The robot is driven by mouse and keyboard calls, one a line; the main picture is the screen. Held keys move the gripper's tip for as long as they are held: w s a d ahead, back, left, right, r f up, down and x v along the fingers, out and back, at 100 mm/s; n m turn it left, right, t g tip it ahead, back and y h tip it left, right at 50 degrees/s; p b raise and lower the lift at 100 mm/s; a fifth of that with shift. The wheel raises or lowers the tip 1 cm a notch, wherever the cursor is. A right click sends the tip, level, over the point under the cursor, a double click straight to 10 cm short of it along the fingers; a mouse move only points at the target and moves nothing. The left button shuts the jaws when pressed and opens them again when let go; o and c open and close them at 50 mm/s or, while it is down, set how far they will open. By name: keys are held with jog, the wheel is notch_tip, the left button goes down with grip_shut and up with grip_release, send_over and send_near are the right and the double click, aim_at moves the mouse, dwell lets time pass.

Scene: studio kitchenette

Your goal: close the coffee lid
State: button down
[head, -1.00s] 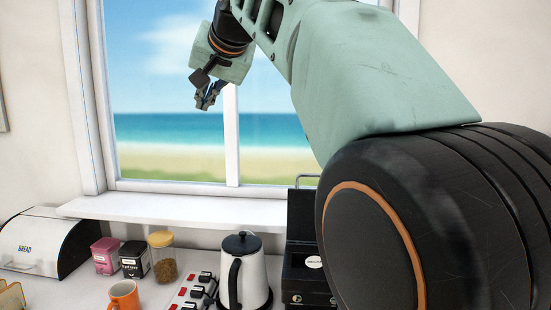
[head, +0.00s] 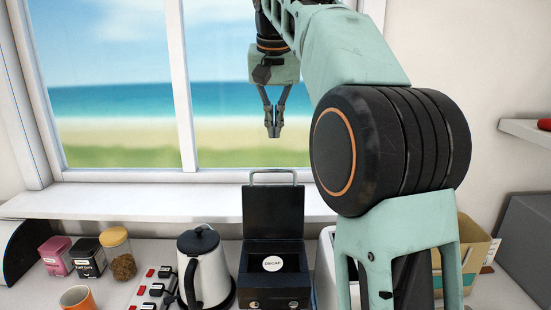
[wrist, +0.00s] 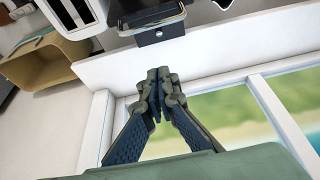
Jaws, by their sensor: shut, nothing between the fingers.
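The black coffee box (head: 275,278) stands on the counter below the window. Its lid (head: 272,215) is raised upright at the back, with a metal handle (head: 273,177) on its top edge. A round white DECAF label (head: 273,264) shows inside the open box. My gripper (head: 273,132) hangs above the lid, fingers pointing down, clear of the handle. Its fingertips are together and empty. In the wrist view my gripper (wrist: 158,80) is closed, and part of the coffee box (wrist: 160,33) shows beyond the fingertips at the top.
A white kettle (head: 203,270) stands close left of the box, with a power strip (head: 152,290) beside it. Jars and an orange mug (head: 77,298) are farther left. A white toaster (wrist: 75,15) and a tan crate (wrist: 40,62) are on the other side. The window sill (head: 130,200) runs behind.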

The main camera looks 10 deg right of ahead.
notch_tip(320, 180, down, 8)
jog(key=s+b, duration=0.1)
jog(key=shift+r, duration=0.25)
jog(key=shift+s+a, duration=0.15)
jog(key=shift+f+b, duration=0.1)
jog(key=shift+b, duration=0.35)
